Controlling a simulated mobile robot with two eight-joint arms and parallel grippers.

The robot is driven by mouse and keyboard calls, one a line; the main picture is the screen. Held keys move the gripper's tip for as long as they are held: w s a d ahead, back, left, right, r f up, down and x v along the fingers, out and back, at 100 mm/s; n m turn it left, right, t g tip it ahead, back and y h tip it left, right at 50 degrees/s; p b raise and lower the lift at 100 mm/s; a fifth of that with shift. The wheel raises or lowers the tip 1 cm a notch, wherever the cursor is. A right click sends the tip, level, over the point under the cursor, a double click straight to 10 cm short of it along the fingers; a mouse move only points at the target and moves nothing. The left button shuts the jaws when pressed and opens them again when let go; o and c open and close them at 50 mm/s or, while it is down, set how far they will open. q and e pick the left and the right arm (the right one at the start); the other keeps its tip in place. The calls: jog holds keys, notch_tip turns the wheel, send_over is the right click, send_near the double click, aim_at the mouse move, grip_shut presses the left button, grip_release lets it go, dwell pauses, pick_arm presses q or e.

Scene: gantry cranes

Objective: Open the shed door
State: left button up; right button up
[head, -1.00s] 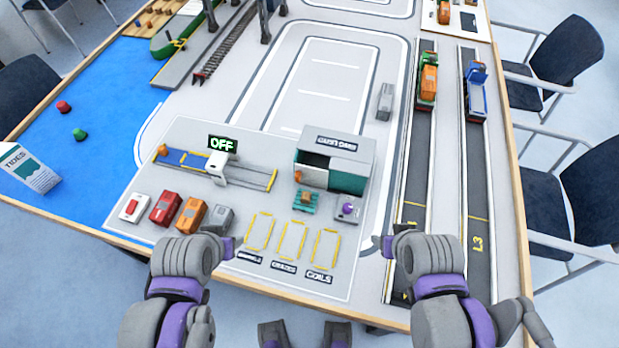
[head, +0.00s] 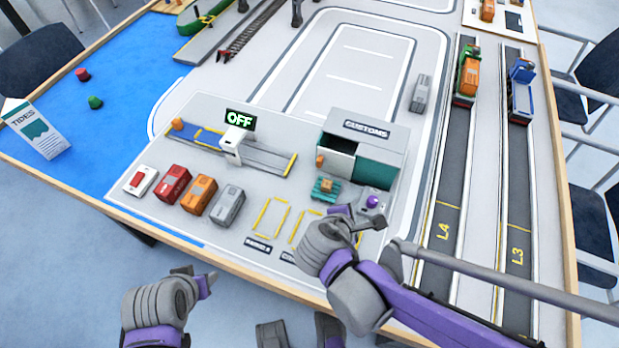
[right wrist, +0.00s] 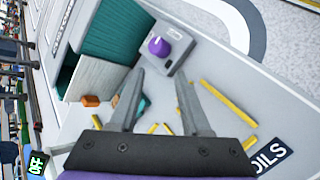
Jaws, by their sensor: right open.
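The customs shed (head: 392,137) stands at the right of the grey board. Its front shows a dark gap, a pale door panel (head: 337,164) with an orange handle (head: 320,160), and a teal panel (head: 374,172). In the right wrist view, the pale panel (right wrist: 95,82) and orange handle (right wrist: 91,101) are at left. My right gripper (head: 362,217) is open and empty, in front of the shed near the purple-knobbed box; its fingers (right wrist: 160,82) also show in the wrist view, apart from the handle. My left gripper (head: 200,276) is off the table's front edge, jaws unclear.
A box with a purple knob (head: 372,202) stands before the shed's right end. A teal pallet with an orange load (head: 327,186) lies before the door. Several small containers (head: 199,194) line the board's left front. Trucks (head: 468,75) stand in the right lanes.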

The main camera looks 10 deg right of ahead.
aim_at(319, 165)
jog(key=w+a+n+t+b, duration=0.1)
jog(key=n, duration=0.1)
jog(key=w+a+f+n+t+h+b, duration=0.1)
jog(key=a+n, duration=0.1)
jog(key=w+a+f+n+t+h+b, duration=0.1)
jog(key=n+b, duration=0.1)
jog(key=shift+w+a+f, duration=0.15)
jog(key=shift+w+a, duration=0.2)
jog(key=shift+w, duration=0.05)
jog(key=a+n+t+b, duration=0.1)
jog(key=a+n, duration=0.1)
jog(key=w+a+n+t+b, duration=0.1)
jog(key=a+n+t, duration=0.1)
jog(key=a+r+n+t+h+b, duration=0.1)
jog(key=a+n+t, duration=0.1)
jog(key=a, duration=0.1)
jog(key=shift+w+a+n+b, duration=0.1)
jog(key=shift+w+n+b, duration=0.05)
jog(key=shift+n+b, duration=0.2)
jog(key=shift+w+r, duration=0.1)
jog(key=shift+r, duration=0.1)
jog(key=b+x, duration=0.1)
jog(key=x, duration=0.9)
jog(key=shift+w+r, duration=0.15)
pick_arm(q)
notch_tip(319, 165, down, 12)
jog(key=shift+w, duration=0.3)
pick_arm(e)
grip_shut()
jog(key=shift+d, duration=0.25)
